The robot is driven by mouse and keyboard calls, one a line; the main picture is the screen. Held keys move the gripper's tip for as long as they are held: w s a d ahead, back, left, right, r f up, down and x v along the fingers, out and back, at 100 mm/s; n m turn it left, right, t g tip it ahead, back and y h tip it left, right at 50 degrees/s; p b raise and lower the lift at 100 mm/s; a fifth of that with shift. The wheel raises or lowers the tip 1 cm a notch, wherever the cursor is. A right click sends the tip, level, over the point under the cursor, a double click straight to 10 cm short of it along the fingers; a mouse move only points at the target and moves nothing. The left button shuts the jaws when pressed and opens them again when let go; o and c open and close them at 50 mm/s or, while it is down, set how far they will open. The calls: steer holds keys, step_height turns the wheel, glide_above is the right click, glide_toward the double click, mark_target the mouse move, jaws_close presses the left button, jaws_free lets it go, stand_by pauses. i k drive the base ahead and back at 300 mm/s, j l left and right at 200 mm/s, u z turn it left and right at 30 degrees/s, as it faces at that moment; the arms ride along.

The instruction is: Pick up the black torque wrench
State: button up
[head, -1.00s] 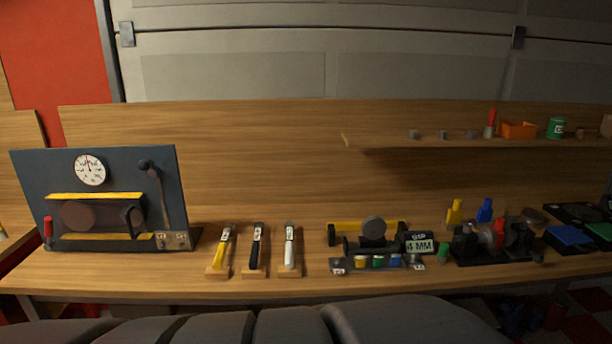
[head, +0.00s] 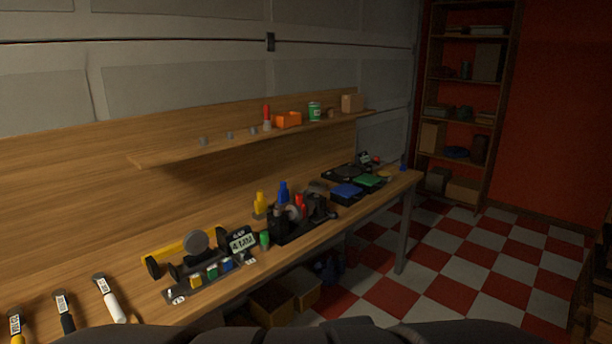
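The black torque wrench (head: 64,312) is at the lower left of the head view, on the wooden workbench (head: 225,303). Its dark handle and pale label show, and its lower end is cut off by my own body at the bottom. A yellow wrench (head: 16,325) lies to its left and a white wrench (head: 109,299) to its right, apart from it. My gripper is not in view.
A "GAP 4 MM" sign (head: 241,243) and a rotor fixture (head: 195,244) stand right of the wrenches. Blue (head: 347,191) and green trays sit farther along. A wall shelf (head: 190,153) overhangs the bench. The checkered floor (head: 440,255) at right is open.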

mark_target(59, 296)
steer(key=z, duration=0.15)
steer(key=u, duration=1.7)
steer(key=i+j+u, duration=0.1)
steer(key=i+j, duration=0.3)
steer(key=i+j+z, duration=0.2)
steer(key=i+j, duration=0.65)
